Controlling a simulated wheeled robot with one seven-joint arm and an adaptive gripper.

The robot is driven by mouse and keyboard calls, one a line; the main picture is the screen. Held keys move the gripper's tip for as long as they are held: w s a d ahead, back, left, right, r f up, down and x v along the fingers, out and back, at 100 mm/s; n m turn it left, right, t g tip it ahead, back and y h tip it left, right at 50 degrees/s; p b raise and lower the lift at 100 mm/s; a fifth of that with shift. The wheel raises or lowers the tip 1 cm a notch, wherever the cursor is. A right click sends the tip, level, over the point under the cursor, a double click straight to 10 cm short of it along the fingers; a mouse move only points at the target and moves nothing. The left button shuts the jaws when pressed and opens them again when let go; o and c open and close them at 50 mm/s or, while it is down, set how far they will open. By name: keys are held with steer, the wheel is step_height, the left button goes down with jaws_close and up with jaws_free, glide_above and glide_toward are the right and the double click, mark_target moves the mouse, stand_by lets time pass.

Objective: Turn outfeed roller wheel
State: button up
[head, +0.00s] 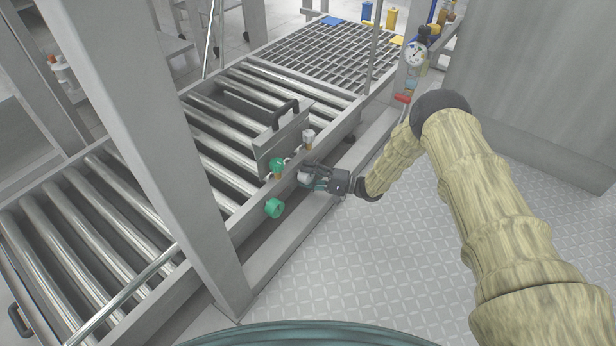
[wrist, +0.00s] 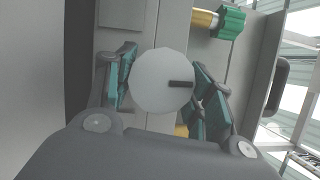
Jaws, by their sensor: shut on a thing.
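A white round wheel (wrist: 160,82) with a dark bar mark on its face, which I take for the outfeed roller wheel, sits in the middle of the wrist view. In that view my gripper (wrist: 163,90) is shut on it, one finger at its left side and one at its right. The dark mark lies nearly level, to the right of the wheel's middle. In the head view my gripper (head: 311,178) is at the side rail of the roller conveyor, and a bit of the white wheel (head: 303,178) shows between the fingers. The fingers hide much of the wheel there.
A green knob (head: 277,166) and a lower green knob (head: 274,208) are close to my gripper on the left. A grey plate with a black handle (head: 284,113) stands above the conveyor rollers (head: 215,150). A grey post (head: 160,150) rises at left. The patterned floor (head: 370,270) is clear.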

steer(key=shift+m, duration=0.4)
steer(key=o, duration=1)
steer(key=shift+d, duration=0.1)
steer(key=v, duration=1.2)
steer(key=shift+f, duration=0.2)
